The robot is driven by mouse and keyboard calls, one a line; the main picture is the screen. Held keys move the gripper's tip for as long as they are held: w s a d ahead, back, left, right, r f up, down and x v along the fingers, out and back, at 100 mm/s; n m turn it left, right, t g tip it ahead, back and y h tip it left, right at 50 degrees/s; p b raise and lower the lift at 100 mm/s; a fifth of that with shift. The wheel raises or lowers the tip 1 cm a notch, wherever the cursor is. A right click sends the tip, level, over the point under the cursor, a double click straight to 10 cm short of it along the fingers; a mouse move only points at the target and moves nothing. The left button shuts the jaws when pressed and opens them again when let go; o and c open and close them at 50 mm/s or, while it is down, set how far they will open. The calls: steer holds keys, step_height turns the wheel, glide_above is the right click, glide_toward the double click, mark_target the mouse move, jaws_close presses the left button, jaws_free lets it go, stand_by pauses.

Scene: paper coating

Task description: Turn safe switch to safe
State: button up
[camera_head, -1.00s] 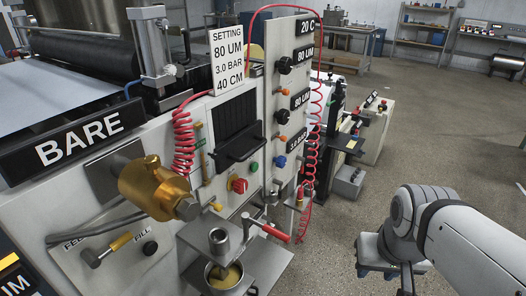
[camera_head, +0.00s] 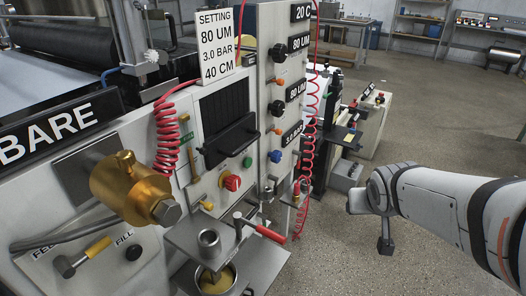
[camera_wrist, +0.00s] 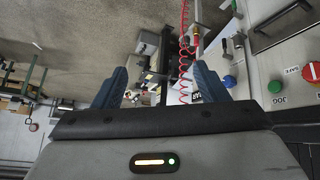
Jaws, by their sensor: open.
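A red round knob (camera_head: 232,183) sits on the front panel of the coating machine. In the wrist view the knob (camera_wrist: 314,72) is at the right edge, with a SAFE label (camera_wrist: 292,70) beside it. A green button (camera_head: 247,162) is close to it; in the wrist view the button (camera_wrist: 274,87) has a JOG label. My gripper (camera_wrist: 160,82) is open and empty, with its two blue fingers apart. In the head view it is right of the machine, well away from the knob. The knob's exact pointer direction is too small to tell.
A red-handled lever (camera_head: 272,234) and a metal cup (camera_head: 216,281) stick out below the knob. A brass fitting (camera_head: 130,187) is to its left. A blue knob (camera_head: 275,156) and a coiled red hose (camera_head: 309,130) are to its right. Open floor lies beneath my arm.

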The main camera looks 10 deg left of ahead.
steer(key=w+a+f+n+t+y+b, duration=0.25)
steer(key=w+a, duration=0.25)
steer(key=w, duration=0.4)
steer(key=n+g+y+b, duration=0.3)
steer(key=n+y+b, duration=0.4)
steer(key=y, duration=0.8)
glide_toward(237, 185)
steer(key=x, duration=0.3)
steer(key=shift+n, duration=0.45)
steer(key=p+x, duration=0.1)
steer(key=x, duration=0.6)
steer(key=shift+w+a, duration=0.1)
steer(key=shift+a, duration=0.15)
steer(key=shift+c, duration=0.5)
steer(key=shift+f, duration=0.1)
steer(key=c, duration=0.9)
